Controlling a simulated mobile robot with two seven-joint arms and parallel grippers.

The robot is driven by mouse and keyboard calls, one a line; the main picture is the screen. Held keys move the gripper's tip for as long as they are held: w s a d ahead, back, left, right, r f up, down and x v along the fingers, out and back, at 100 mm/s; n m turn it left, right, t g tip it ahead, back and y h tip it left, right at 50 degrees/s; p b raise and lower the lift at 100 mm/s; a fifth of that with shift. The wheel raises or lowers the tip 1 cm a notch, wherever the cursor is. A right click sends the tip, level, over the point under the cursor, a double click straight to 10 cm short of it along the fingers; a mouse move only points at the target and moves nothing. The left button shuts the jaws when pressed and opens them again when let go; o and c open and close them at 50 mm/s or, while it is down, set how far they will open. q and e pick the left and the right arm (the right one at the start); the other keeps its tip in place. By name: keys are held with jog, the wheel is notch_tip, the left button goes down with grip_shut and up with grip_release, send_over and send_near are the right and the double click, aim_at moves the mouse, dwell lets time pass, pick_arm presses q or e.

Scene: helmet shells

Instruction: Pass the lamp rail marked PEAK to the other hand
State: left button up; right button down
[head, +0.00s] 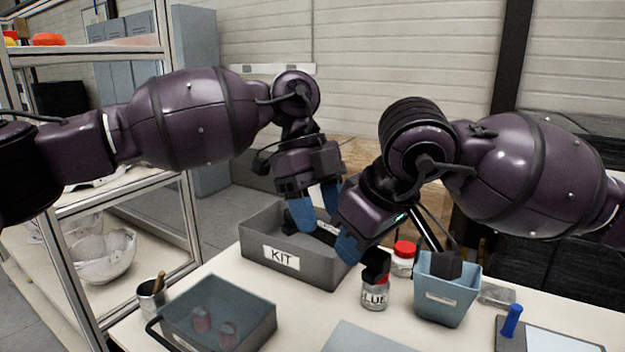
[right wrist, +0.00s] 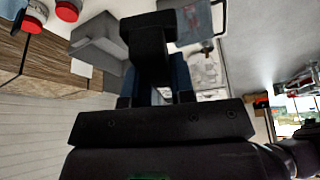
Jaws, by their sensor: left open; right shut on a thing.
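A dark rail with a pale label (head: 326,231) is held above the grey KIT box; its lettering is too small to read. My right gripper (head: 347,247) is shut on it, blue fingers over its middle. A dark block at its lower right, over the GLUE bottle, appears to be its other end. In the right wrist view the black rail (right wrist: 150,25) lies across the fingertips. My left gripper (head: 317,203) is open, its blue fingers pointing down at the rail's upper-left end. I cannot tell whether they touch it.
The KIT box (head: 300,272) stands below the grippers. A GLUE bottle (head: 375,294), a red-capped jar (head: 402,264) and a blue bin (head: 445,301) holding dark parts stand to the right. A translucent tray (head: 218,312) and a cup (head: 152,296) are front left. A shelf (head: 120,190) stands left.

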aim_at(324, 224)
pick_arm(q)
jog(key=shift+x, duration=1.7)
jog(key=c, duration=1)
pick_arm(e)
jog(key=c, duration=0.9)
grip_release()
jog(key=v, duration=1.2)
pick_arm(q)
jog(key=shift+s, duration=0.1)
pick_arm(e)
jog(key=shift+s, duration=0.1)
